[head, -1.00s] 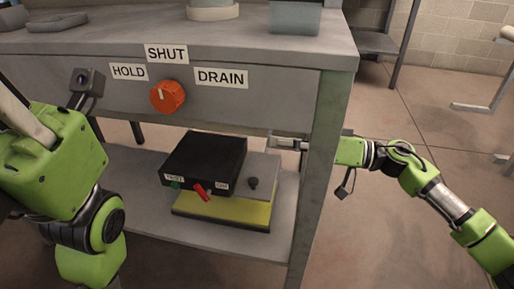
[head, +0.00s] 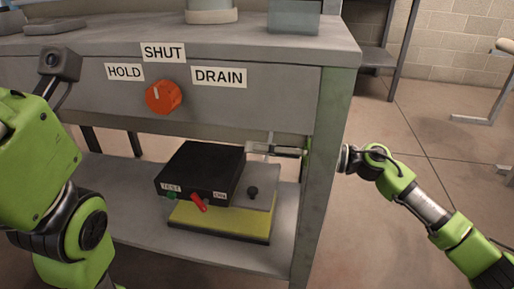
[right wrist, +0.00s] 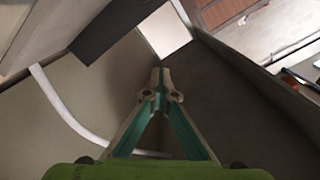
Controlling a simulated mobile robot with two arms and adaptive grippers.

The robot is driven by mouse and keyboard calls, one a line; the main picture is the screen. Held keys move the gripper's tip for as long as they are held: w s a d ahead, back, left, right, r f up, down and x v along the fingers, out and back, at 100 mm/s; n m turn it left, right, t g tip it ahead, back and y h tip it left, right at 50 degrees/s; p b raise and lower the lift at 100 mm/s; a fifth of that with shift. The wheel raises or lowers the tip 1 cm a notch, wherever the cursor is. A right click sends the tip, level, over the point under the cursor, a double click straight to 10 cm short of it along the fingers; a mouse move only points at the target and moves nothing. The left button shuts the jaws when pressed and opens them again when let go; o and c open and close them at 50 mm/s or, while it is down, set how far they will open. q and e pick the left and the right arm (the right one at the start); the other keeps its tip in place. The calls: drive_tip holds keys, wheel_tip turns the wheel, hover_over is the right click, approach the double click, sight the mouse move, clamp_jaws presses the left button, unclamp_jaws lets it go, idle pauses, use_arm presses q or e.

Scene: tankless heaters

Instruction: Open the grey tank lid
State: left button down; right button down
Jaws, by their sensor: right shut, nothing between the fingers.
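The grey tank lid (head: 262,185) lies flat on a yellow-sided tank (head: 215,222) on the lower shelf. A small black knob (head: 252,191) stands on the lid's right part. A black box (head: 198,168) with a green button and a red lever sits over the lid's left and back part. My right gripper (head: 252,147) is under the bench top, behind and above the lid, apart from the knob. It is shut and empty; its closed fingertips show in the right wrist view (right wrist: 160,75). The front leg hides part of that arm. My left arm shows, its gripper does not.
The bench's front leg (head: 325,180) stands between the lid and my right arm. An orange dial (head: 163,97) with HOLD, SHUT and DRAIN labels is on the bench front above. The lower shelf (head: 140,210) is bare left of the tank. Open floor lies right.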

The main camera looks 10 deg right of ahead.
drive_tip(key=c, duration=1.9)
unclamp_jaws()
drive_tip(key=v, duration=1.2)
